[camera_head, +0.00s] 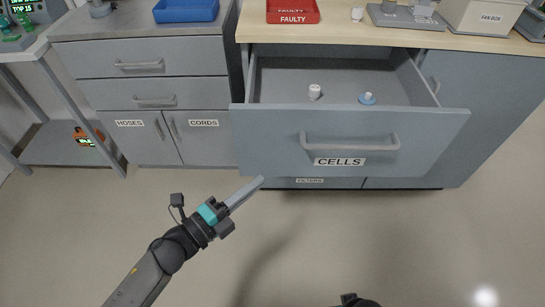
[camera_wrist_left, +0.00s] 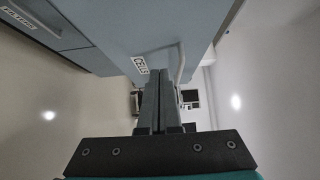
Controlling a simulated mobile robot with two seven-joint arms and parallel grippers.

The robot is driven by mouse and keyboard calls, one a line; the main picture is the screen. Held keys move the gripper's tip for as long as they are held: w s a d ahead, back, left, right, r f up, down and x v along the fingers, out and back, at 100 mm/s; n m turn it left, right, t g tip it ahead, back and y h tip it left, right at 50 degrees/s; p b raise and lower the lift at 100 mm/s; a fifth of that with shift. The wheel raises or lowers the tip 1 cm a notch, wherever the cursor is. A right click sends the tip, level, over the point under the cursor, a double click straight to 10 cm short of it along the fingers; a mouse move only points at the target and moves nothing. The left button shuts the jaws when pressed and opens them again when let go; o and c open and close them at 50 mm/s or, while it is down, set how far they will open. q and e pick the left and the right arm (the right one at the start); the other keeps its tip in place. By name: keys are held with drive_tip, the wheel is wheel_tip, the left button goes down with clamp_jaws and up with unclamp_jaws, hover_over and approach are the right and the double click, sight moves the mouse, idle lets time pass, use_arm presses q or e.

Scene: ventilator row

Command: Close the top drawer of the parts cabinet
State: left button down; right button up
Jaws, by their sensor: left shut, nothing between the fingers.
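The top drawer (camera_head: 255,140) of the parts cabinet is blue-grey, labelled CELLS, and stands pulled out in the head view. Its bar handle (camera_head: 350,142) runs across the front. Inside lie a white cylinder (camera_head: 315,92) and a blue round piece with a white top (camera_head: 367,98). My left gripper (camera_head: 260,181) is shut and empty, near the lower left corner of the drawer front. In the left wrist view the shut fingers (camera_wrist_left: 160,88) point towards the drawer front (camera_wrist_left: 125,30) and its handle (camera_wrist_left: 181,62); contact cannot be told. The right gripper is not clearly visible.
The cabinet's wooden top (camera_head: 390,38) carries a red FAULTY bin (camera_head: 292,18) and a FAN BOX (camera_head: 480,17). A grey cabinet (camera_head: 140,60) with HOSES and CORDS doors stands to the left. The floor (camera_head: 330,235) in front is clear.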

use_arm(q)
drive_tip(key=shift+w+d+b, duration=0.35)
drive_tip(key=shift+w+d, duration=0.35)
drive_tip(key=shift+w, duration=0.75)
drive_tip(key=shift+w+d+b, duration=0.3)
drive_tip(key=shift+w+d, duration=0.4)
drive_tip(key=shift+w, duration=0.8)
drive_tip(key=shift+w+d+b, duration=0.35)
drive_tip(key=shift+w+d, duration=0.35)
drive_tip(key=shift+w, duration=0.75)
use_arm(e)
drive_tip(key=shift+w+a+r, duration=0.25)
drive_tip(key=shift+w+r, duration=0.05)
drive_tip(key=shift+r, duration=0.4)
drive_tip(key=shift+w+a+r, duration=0.3)
drive_tip(key=shift+w+r, duration=0.05)
drive_tip(key=shift+r, duration=0.3)
drive_tip(key=shift+w+a+r, duration=0.25)
drive_tip(key=shift+w+r, duration=0.05)
drive_tip(key=shift+r, duration=0.4)
